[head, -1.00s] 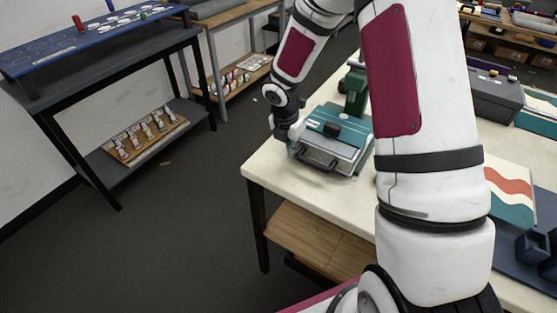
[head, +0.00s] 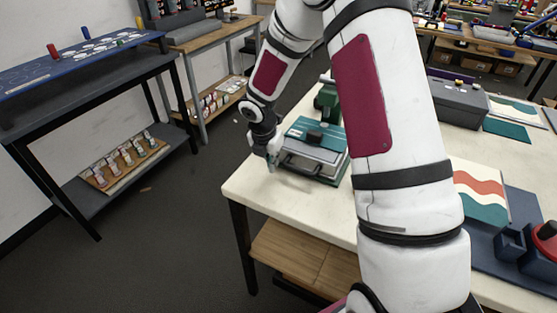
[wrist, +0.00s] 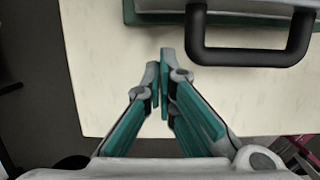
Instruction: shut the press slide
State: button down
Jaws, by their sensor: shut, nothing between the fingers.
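The press (head: 327,100) stands on the white table in the head view, with a dark green upright and a teal top. Its grey press slide (head: 318,154) faces the table's near left edge. The slide's black handle (wrist: 250,58) shows at the top right in the wrist view, with a strip of the press behind it. My gripper (wrist: 163,82) is shut and empty, pointing toward the press. Its fingertips are left of the handle and apart from it in the picture. In the head view my gripper (head: 272,160) is at the slide's left front corner. How far out the slide stands is unclear.
The white table (head: 290,205) is bare in front of the press. My arm hides part of it. A grey box (head: 455,100) and a striped board (head: 480,190) lie to the right. A dark bench (head: 85,85) stands left across open floor.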

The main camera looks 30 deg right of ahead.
jog(key=s+a+r+m, duration=0.1)
jog(key=s+r+m, duration=0.25)
jog(key=r, duration=0.65)
jog(key=s+a+r+m, duration=0.2)
jog(key=s+r+m, duration=0.15)
jog(key=r, duration=0.55)
jog(key=s+a+r+m+t, duration=0.1)
jog(key=s+r+m, duration=0.2)
jog(key=s+m, duration=0.3)
jog(key=s+a+r+m+t+y, duration=0.1)
jog(key=s+r+m, duration=0.3)
jog(key=s, duration=0.5)
jog(key=s+a+r+m+t+y, duration=0.1)
jog(key=s+a+r+m+t, duration=0.1)
jog(key=s+m, duration=0.5)
jog(key=shift+s+a+r+m, duration=0.2)
jog(key=shift+a+r+m, duration=0.2)
jog(key=shift+r+m, duration=0.35)
